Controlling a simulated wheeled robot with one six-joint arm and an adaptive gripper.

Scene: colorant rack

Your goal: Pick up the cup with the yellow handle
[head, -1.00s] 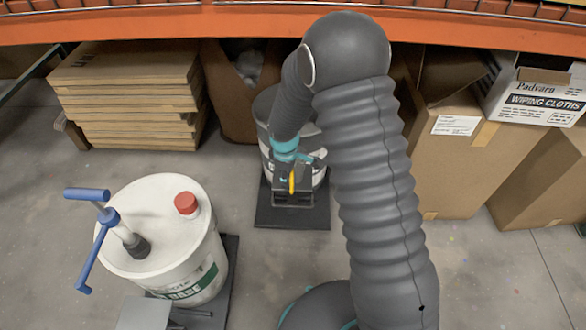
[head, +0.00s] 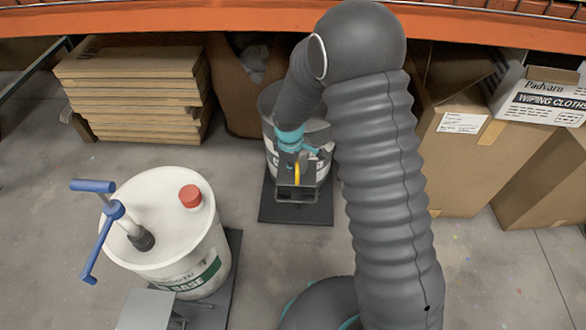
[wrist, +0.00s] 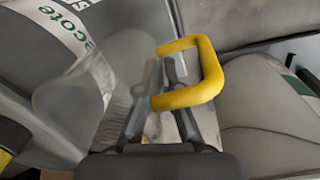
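The cup (wrist: 85,95) is see-through and grey in the wrist view, left of and partly over my fingers. Its yellow handle (wrist: 208,72) loops to the right of the fingertips. My gripper (wrist: 163,72) reaches up into the picture, its fingers close together with a narrow gap between the tips. The fingers overlap the space between cup wall and handle; whether they touch or grip either cannot be told. In the head view my gripper (head: 291,165) is low in front of the rear bucket, with the yellow handle (head: 297,172) beside it. The cup's body is not clear there.
A white bucket (head: 160,215) with a red cap and a blue-handled pump stands at the left front. The rear bucket (head: 277,135) stands on a dark base (head: 290,212). Stacked cardboard (head: 135,85) and boxes (head: 465,140) line the back. Floor is clear between the buckets.

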